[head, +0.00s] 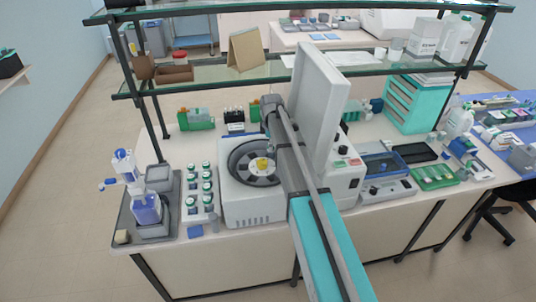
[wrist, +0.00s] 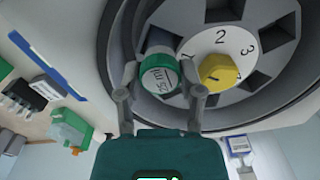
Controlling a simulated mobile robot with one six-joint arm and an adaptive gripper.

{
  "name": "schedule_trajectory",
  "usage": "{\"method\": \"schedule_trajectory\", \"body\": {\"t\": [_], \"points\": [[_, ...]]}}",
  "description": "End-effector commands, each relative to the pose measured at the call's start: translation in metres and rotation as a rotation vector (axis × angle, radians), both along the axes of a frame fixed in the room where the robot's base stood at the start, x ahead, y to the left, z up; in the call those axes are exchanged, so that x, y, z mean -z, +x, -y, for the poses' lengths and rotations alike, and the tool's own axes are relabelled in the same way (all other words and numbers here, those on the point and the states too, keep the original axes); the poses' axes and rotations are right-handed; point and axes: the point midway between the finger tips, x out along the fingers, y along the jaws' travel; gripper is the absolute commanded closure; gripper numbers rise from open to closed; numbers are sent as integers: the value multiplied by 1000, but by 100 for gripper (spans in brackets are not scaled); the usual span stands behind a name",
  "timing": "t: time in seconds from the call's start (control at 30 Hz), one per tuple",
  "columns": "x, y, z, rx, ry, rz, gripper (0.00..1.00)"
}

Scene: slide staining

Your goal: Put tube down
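A tube with a white cap, a green ring and a printed volume label (wrist: 158,76) sits between the fingers of my gripper (wrist: 159,82) in the wrist view. The fingertips press on both its sides, so my gripper is shut on it. The tube is seen end-on over the numbered centrifuge rotor, left of the yellow knob (wrist: 220,73). I cannot tell whether its lower end is in a slot. In the head view the open round centrifuge (head: 240,205) stands mid-bench. My arm crosses its right side and hides the tube.
A rack of several green-ringed tubes (head: 201,190) stands left of the centrifuge. A bottle on a grey tray (head: 145,207) is further left. The raised white lid (head: 318,100) stands close at the right, and a glass shelf (head: 205,72) runs above. Several dark rotor slots (wrist: 277,34) look empty.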

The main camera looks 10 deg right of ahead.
Motion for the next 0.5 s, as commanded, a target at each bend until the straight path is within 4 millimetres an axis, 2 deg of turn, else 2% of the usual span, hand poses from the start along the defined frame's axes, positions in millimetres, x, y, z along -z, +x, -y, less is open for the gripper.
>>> {"method": "schedule_trajectory", "body": {"t": [0.03,0.13,0.17,0.2,0.5], "points": [[0,0,0,0,0,0,73],[0,0,0,0,0,0,92],[0,0,0,0,0,0,93],[0,0,0,0,0,0,99],[-1,0,0,0,0,0,100]]}}
